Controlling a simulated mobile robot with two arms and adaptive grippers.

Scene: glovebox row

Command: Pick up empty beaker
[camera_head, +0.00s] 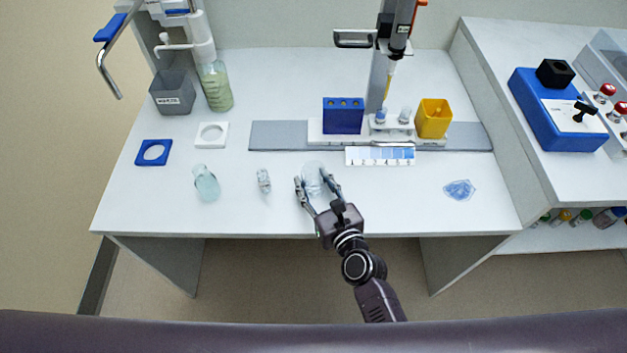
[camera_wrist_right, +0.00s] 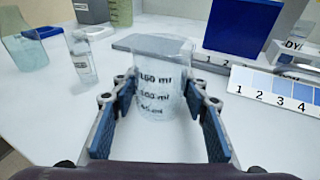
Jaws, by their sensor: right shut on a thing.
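The empty beaker (camera_head: 312,177) is clear glass and stands upright near the front middle of the white table. In the right wrist view the beaker (camera_wrist_right: 160,92) shows black volume marks and looks empty. My right gripper (camera_head: 318,187) reaches in from the front with one finger on each side of the beaker. In the wrist view the right gripper's (camera_wrist_right: 158,115) blue-padded fingers flank the glass and are shut on it. The beaker appears to be still at table height. My left gripper is not in view.
Left of the beaker are a small vial (camera_head: 264,181) and a bluish flask (camera_head: 206,184). Behind it stand a blue block (camera_head: 343,117), a numbered colour strip (camera_head: 380,156) and a yellow container (camera_head: 433,119). A clear blue dish (camera_head: 459,190) lies right, with bare table between.

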